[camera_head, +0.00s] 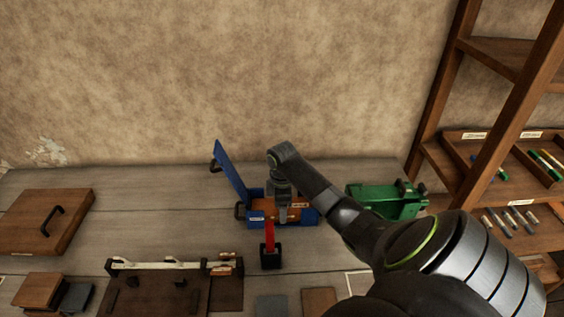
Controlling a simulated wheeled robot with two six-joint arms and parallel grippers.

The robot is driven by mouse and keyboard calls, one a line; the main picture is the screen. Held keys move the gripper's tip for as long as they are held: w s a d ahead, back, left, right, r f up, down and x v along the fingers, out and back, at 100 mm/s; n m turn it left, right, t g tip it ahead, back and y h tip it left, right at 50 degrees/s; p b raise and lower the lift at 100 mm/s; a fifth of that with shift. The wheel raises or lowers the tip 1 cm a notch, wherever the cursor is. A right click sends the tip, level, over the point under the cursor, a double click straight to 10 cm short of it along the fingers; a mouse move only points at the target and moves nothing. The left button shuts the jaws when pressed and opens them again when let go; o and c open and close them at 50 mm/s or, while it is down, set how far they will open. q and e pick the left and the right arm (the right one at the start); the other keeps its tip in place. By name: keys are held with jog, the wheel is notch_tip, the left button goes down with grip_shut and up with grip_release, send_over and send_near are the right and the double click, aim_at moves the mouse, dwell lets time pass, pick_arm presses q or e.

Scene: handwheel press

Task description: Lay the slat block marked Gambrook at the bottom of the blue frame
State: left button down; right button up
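The blue frame (297,223) stands on the bench near the middle, with its blue lid (231,175) raised at its left. Brown wood (265,205) shows inside it; I cannot tell whether this is a slat block. My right gripper (283,218) points down over the blue frame and hides part of its inside. Its fingers are too small to tell open from shut, or whether they hold anything. No marking reading Gambrook is legible. Brown blocks (40,290) (319,301) and grey blocks (76,297) (271,306) lie along the front. My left gripper is out of view.
A red-handled tool in a black base (270,256) stands just in front of the blue frame. A green device (385,201) stands to its right, behind my arm. A wooden board with a handle (45,222) lies far left. A dark rack (150,293) is at the front; shelving stands right.

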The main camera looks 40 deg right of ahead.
jog(key=shift+p, duration=0.4)
dwell(0.4)
jog(key=o, duration=1.4)
jog(key=shift+o, duration=0.2)
notch_tip(320, 180, up, 7)
jog(key=p, duration=0.8)
